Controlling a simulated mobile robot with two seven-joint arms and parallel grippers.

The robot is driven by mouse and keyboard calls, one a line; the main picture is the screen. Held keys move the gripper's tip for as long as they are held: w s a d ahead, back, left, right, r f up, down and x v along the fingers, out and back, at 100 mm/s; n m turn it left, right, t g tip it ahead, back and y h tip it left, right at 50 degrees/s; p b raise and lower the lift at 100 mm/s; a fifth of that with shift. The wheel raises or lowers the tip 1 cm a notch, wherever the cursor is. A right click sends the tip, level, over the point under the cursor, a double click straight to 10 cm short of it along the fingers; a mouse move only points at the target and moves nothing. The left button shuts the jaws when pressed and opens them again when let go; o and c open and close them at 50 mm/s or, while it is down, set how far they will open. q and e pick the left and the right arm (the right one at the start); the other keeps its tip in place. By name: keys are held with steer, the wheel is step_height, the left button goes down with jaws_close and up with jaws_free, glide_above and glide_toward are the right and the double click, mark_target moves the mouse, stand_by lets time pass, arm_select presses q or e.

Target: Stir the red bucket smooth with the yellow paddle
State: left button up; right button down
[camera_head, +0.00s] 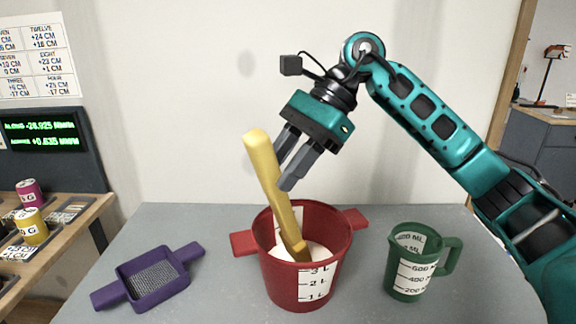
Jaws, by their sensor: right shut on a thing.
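The red bucket (290,283) stands upright on the grey table, with a handle on each side and a white volume scale. White material shows inside it, around the paddle's lower end. The yellow paddle (268,175) leans to the left in the bucket, its top well above the rim. My right gripper (284,174) is above the bucket, shut on the paddle's upper shaft. The paddle's lowest part is hidden in the bucket. My left gripper is not in view.
A purple sieve (150,277) lies left of the bucket. A green measuring jug (410,262) stands to its right. A wooden bench (50,245) with a magenta can (29,193) and a yellow can (32,226) is at far left. The table (190,225) is clear behind the sieve.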

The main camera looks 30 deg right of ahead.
mark_target(259, 131)
steer(key=r, duration=0.1)
steer(key=r+p, duration=0.1)
steer(key=a+r+p, duration=0.1)
steer(key=shift+s+a+r, duration=0.1)
steer(key=shift+s+r, duration=0.25)
steer(key=r+p, duration=0.1)
steer(key=a+r+p, duration=0.1)
steer(key=r, duration=0.1)
steer(key=s+r+p, duration=0.1)
steer(key=shift+a+r+p, duration=0.35)
steer(key=shift+s+a+r+p, duration=0.1)
steer(key=shift+a+r+p, duration=0.25)
steer(key=shift+r, duration=0.2)
step_height(259, 131, up, 2)
steer(key=shift+r+p, duration=0.25)
steer(key=shift+p, duration=0.4)
steer(key=shift+r, duration=1.25)
steer(key=shift+d, duration=0.1)
